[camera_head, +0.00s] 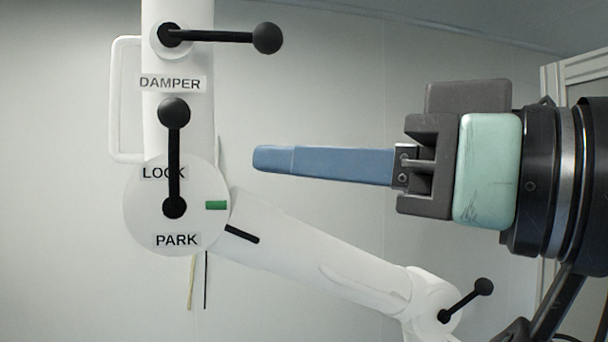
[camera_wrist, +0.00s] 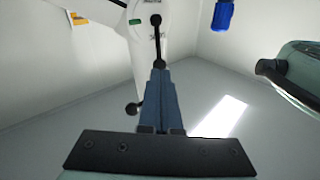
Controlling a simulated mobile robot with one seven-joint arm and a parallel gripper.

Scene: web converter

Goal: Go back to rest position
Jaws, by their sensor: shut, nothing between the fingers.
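My gripper (camera_head: 256,158) has long blue fingers that lie together, with nothing between them. It points left in the head view, level, toward the white disc (camera_head: 140,215) marked LOCK and PARK, and a gap shows between the fingertips and the disc in the picture. In the wrist view my gripper (camera_wrist: 159,64) points up the picture. The black lever (camera_head: 174,150) on the disc stands upright, its ball knob at the top by the word LOCK. A green mark (camera_head: 216,205) is on the disc's right side.
The DAMPER lever (camera_head: 220,37) points right above the disc. A white arm-like tube (camera_head: 310,255) slopes down right to another black lever (camera_head: 466,300). A white handle (camera_head: 126,100) is at the left. In the wrist view, a blue object (camera_wrist: 222,16) hangs at the top.

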